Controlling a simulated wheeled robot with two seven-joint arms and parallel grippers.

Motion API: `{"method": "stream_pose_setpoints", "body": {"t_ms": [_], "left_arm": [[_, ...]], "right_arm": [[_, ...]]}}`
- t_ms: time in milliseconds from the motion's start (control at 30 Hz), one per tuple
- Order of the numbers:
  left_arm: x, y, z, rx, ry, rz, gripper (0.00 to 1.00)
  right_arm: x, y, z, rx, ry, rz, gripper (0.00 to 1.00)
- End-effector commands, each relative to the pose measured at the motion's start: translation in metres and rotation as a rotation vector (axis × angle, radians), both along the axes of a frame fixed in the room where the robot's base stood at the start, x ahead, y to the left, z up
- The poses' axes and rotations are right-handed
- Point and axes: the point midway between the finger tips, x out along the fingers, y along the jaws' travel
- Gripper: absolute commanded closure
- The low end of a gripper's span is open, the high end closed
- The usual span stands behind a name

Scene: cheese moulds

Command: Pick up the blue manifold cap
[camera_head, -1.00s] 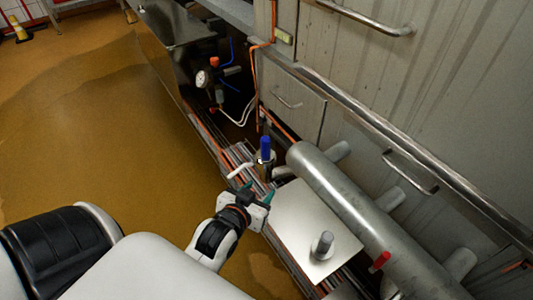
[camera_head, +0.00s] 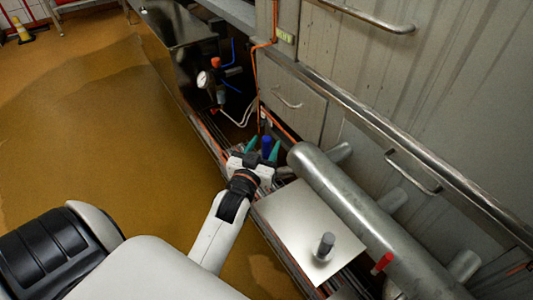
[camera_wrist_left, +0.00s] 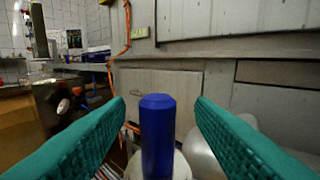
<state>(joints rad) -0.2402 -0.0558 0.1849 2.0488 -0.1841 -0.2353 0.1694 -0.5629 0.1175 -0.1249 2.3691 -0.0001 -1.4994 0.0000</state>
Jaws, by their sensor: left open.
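The blue manifold cap (camera_head: 266,144) stands upright among the pipes at the left end of the big steel cylinder. In the left wrist view the blue cap (camera_wrist_left: 158,135) rises in the middle from a pale round base, between the two green fingers. My left gripper (camera_head: 263,149) is open, with one finger on each side of the cap. In the left wrist view a gap shows between the cap and each finger of the left gripper (camera_wrist_left: 160,112). The cap's lower part is hidden by the gripper in the head view. My right gripper is not in view.
A steel cylinder (camera_head: 345,200) with side stubs runs to the right of the cap. A flat metal plate (camera_head: 290,215) with a grey cap (camera_head: 325,246) lies nearer. A red cap (camera_head: 382,262) is at lower right. A gauge (camera_head: 203,79) stands behind.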

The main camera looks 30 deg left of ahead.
Motion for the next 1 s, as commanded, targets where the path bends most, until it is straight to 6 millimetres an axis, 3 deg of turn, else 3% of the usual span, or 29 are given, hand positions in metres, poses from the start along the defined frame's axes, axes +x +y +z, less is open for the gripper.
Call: {"method": "stream_pose_setpoints", "body": {"t_ms": [133, 300, 567, 867, 1000], "left_arm": [[0.023, 0.008, 0.001, 0.003, -0.004, 0.000, 0.51], [0.041, 0.012, 0.001, 0.000, -0.001, 0.000, 0.51], [0.043, 0.012, 0.001, 0.000, 0.001, -0.001, 0.51], [0.043, 0.012, 0.001, 0.000, 0.000, -0.001, 1.00], [0.043, 0.012, 0.002, 0.000, -0.002, -0.001, 1.00]], "right_arm": [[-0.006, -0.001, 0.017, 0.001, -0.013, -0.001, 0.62], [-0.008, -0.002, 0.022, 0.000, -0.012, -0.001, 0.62], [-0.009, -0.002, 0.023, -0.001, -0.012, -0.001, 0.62], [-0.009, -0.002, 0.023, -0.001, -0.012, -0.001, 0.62], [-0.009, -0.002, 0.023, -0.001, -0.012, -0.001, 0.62]]}}
